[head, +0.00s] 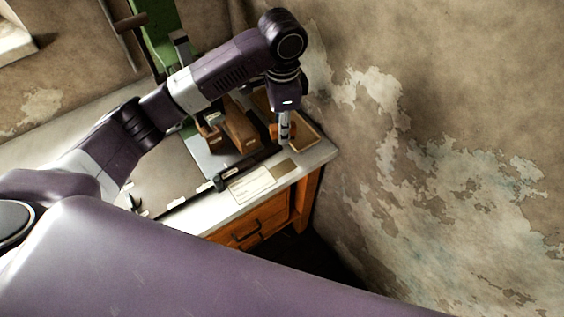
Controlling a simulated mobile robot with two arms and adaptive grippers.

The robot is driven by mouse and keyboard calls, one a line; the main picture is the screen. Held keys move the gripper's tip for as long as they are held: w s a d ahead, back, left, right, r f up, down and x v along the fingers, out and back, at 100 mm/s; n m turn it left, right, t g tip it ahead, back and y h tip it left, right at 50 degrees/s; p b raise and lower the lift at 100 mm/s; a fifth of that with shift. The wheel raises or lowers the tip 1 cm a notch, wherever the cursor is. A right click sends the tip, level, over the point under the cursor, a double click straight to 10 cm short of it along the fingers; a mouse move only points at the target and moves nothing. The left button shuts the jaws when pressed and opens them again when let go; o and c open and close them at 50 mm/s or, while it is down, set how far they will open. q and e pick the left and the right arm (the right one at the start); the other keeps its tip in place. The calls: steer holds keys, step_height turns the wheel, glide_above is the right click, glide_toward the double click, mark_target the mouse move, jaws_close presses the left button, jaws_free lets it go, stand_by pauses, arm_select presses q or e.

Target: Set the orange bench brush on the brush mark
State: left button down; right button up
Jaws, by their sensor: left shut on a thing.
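My left gripper (284,139) points down over the right end of the bench in the head view. It is shut on the orange bench brush (274,132), of which only a small orange part shows beside the fingers. The rest of the brush is hidden by the gripper or too small to make out. A flat tan rectangle (284,169) lies on the bench top just in front of the gripper; I cannot tell for sure whether it is the brush mark. My right gripper is out of view.
A shallow wooden tray (304,133) lies right behind the gripper. Brown wooden blocks (238,128) stand to its left, near the green press (155,40). A white card (252,184) and a dark bar (236,174) lie towards the front edge. A peeling wall (440,130) stands close right.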

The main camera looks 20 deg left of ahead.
arm_select(q)
steer(key=p, duration=0.1)
glide_above(282, 169)
step_height(282, 169, down, 10)
steer(key=shift+r, duration=0.15)
step_height(282, 169, down, 5)
steer(key=shift+r+p, duration=0.1)
steer(key=shift+p, duration=0.35)
steer(key=shift+f, duration=0.2)
steer(key=shift+f, duration=0.15)
steer(key=c, duration=1.8)
jaws_free()
